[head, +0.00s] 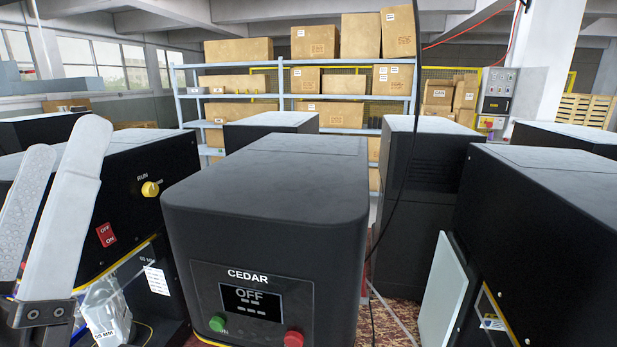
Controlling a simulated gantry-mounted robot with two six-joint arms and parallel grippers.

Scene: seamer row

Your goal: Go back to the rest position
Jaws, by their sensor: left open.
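My left gripper (64,148) stands at the left edge of the head view, its two pale grey fingers pointing up and apart. It is open, with nothing between the fingers. It is in front of a black machine (130,165) with a yellow RUN knob (150,189) and a red OFF/ON switch (106,235), and hides part of it. Whether it touches the machine I cannot tell. My right gripper is out of view.
A black machine labelled CEDAR (265,200), its screen (251,301) reading OFF, fills the middle. More black machines stand right (545,220) and behind. A pale panel (441,292) leans at the right. Shelving (345,126) with cardboard boxes stands at the back.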

